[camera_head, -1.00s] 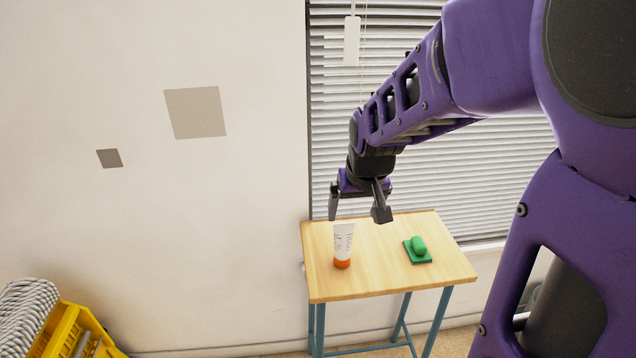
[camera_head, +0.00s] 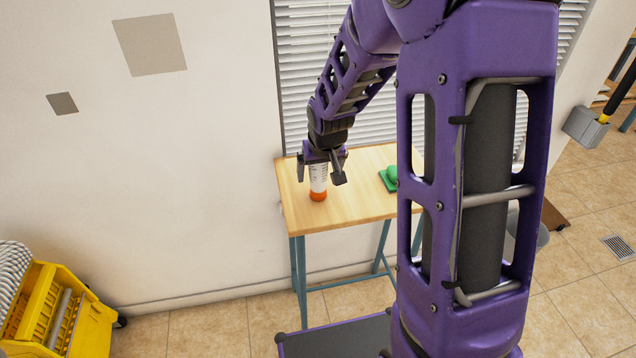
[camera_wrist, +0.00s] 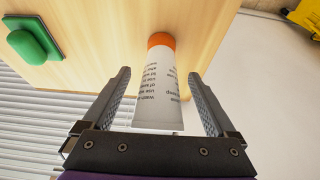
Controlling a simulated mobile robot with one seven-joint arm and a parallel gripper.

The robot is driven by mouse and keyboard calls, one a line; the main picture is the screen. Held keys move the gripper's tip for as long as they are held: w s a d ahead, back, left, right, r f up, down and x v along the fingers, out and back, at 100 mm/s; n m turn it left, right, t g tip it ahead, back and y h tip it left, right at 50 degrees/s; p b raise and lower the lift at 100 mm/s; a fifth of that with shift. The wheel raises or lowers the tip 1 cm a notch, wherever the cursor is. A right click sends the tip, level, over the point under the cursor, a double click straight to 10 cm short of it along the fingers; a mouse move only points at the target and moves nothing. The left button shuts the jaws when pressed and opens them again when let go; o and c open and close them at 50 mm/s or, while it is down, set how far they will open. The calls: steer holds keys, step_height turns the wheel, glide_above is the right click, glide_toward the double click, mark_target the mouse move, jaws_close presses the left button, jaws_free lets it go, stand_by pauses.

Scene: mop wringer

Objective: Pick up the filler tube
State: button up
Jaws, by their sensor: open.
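The filler tube (camera_head: 318,181) is white with dark print and an orange cap. It stands upright, cap down, on the small wooden table (camera_head: 352,209). My gripper (camera_head: 321,173) is open and reaches down over the tube from above. In the wrist view, the tube (camera_wrist: 158,88) lies between the two spread fingers of my gripper (camera_wrist: 163,98). A gap shows on each side, so neither finger appears to touch it. The orange cap is beyond the fingertips.
A green block-like object (camera_head: 389,178) sits on the table to the right of the tube; it also shows in the wrist view (camera_wrist: 32,42). Window blinds (camera_head: 303,100) and a wall stand behind the table. A yellow mop bucket (camera_head: 62,312) is at lower left.

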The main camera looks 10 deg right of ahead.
steer(key=shift+x, duration=1.1)
jaws_close()
